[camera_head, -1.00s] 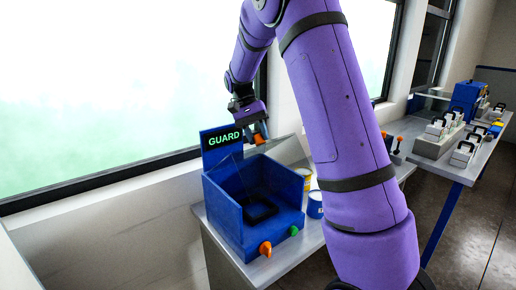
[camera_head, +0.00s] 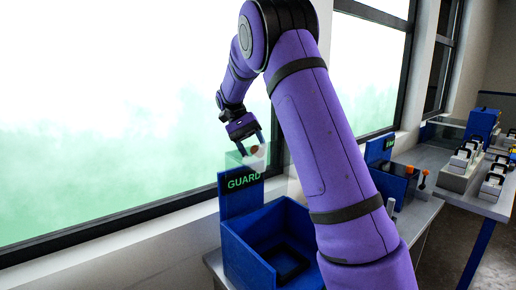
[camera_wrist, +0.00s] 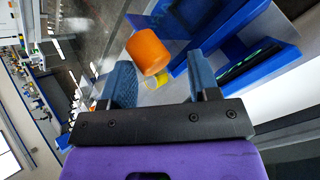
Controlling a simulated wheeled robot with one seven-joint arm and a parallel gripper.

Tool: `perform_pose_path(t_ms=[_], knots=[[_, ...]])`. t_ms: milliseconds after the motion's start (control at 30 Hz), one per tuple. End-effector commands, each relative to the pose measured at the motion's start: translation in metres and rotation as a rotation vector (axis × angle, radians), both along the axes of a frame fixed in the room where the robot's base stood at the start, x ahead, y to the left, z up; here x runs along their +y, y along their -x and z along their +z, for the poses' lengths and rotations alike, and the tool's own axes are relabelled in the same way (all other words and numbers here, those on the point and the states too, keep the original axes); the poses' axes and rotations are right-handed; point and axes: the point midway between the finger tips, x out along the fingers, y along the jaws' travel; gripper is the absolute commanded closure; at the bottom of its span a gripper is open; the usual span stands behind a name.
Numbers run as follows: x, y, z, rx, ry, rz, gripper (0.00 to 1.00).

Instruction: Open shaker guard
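The shaker is a blue open-topped box (camera_head: 236,251) with a dark platform (camera_head: 291,262) inside, low in the head view. A blue back panel with a green GUARD sign (camera_head: 242,182) stands behind it. The clear guard (camera_head: 286,185) looks raised, its see-through sheet standing near the sign; its edges are faint. Its orange knob (camera_wrist: 148,52) shows in the wrist view beyond and between my fingers. My gripper (camera_head: 250,147) is above the sign, fingers spread. In the wrist view my gripper (camera_wrist: 163,80) has a wide gap and neither finger visibly grips the knob.
The window and its sill run close behind the shaker. A second blue device (camera_head: 390,180) with orange-tipped levers stands to the right on the bench. Farther right, a table (camera_head: 468,190) holds pale racks (camera_head: 460,167) with black handles. My arm hides part of the bench.

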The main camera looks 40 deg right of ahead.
Motion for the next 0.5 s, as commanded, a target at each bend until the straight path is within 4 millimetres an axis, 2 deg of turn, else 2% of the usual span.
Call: perform_pose_path(t_ms=[33,133,500], knots=[[0.007,-0.006,-0.016,0.036,-0.010,0.006,0.86],[0.007,-0.013,-0.018,0.082,-0.008,0.005,0.83],[0.008,-0.025,-0.023,0.169,-0.006,0.006,0.83]])
